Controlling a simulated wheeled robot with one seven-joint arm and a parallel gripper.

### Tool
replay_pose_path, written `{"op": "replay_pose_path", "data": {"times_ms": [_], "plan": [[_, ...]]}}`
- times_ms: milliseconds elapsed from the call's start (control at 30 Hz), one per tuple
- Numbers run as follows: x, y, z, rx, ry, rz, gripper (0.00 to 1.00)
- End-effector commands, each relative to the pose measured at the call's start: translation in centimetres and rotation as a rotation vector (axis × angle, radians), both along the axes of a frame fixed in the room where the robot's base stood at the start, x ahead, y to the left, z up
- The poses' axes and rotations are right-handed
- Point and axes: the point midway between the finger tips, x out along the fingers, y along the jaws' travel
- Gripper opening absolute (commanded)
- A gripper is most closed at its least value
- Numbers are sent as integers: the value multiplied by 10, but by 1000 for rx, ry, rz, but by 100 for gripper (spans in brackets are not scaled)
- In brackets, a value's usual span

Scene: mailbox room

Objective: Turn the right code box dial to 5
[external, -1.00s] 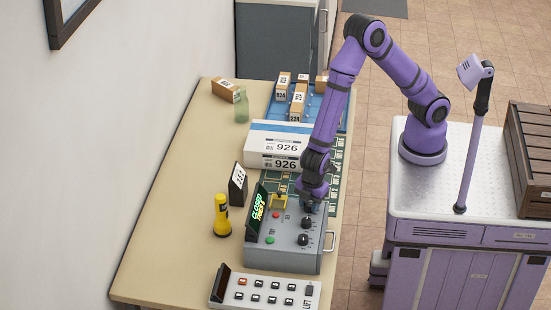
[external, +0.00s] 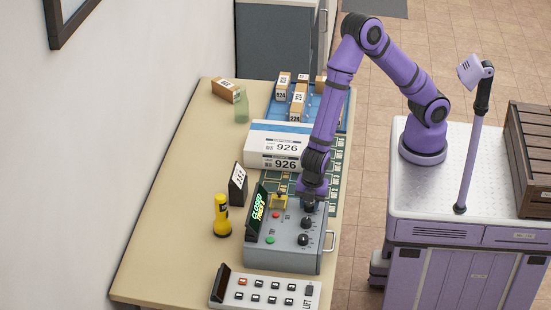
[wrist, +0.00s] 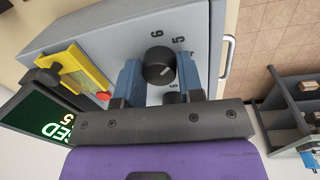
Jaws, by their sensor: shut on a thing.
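The grey code box (external: 285,253) sits on the table with a lit display (external: 258,208) reading CLOSED and a row of black dials. Two dials, the middle dial (external: 305,224) and the near dial (external: 303,239), are uncovered in the external view. My gripper (external: 309,206) points down over the far-end dial and mostly hides it there. In the wrist view, its blue fingers stand on either side of that black dial (wrist: 158,67), shut on it. Numbers including 6 and 5 are printed around it. I cannot tell surely which number its white mark points to. Another dial (wrist: 172,97) is partly hidden by my gripper.
A yellow part (external: 279,201) and red and green buttons are on the box. White boxes marked 926 (external: 283,148) and a blue tray (external: 342,122) with small parcels are behind.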

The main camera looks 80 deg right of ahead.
Motion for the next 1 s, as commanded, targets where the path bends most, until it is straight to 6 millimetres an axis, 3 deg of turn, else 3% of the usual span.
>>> {"op": "replay_pose_path", "data": {"times_ms": [67, 100, 200, 567, 1000], "plan": [[1, 0, 1, 2, -2, -1, 11], [1, 0, 1, 2, -2, -1, 37], [1, 0, 0, 1, -1, -1, 60], [0, 0, 5, 1, -1, -1, 60], [-4, 0, 78, 3, -3, -4, 60]]}}
